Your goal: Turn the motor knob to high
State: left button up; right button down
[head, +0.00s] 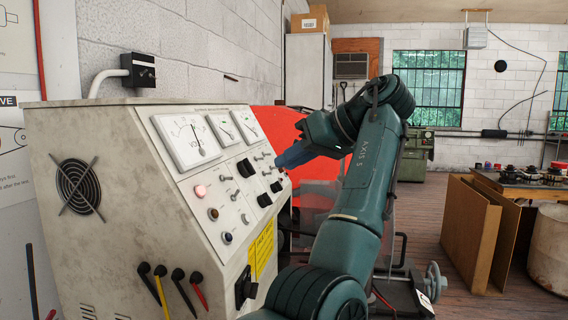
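A beige test bench (110,150) with a sloped control panel stands at the left. Its panel carries several black knobs, including one at the upper middle (246,168) and a lower one (264,200). A larger black rotary knob (245,287) sits low on the front face. The labels are too small to read, so I cannot tell which one is the motor knob or where it points. My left gripper (287,158) is at the panel's right edge, pointing left, close to the small switches. Its fingertips are too small and edge-on to show their opening. My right gripper is out of view.
Three dial gauges (187,139) top the panel, with a lit pink lamp (200,191) below. A red panel (278,123) stands behind my arm. Cardboard sheets (468,230) and a workbench (520,187) stand at right.

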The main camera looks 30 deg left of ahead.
aim_at(264, 200)
jog(key=k, duration=1)
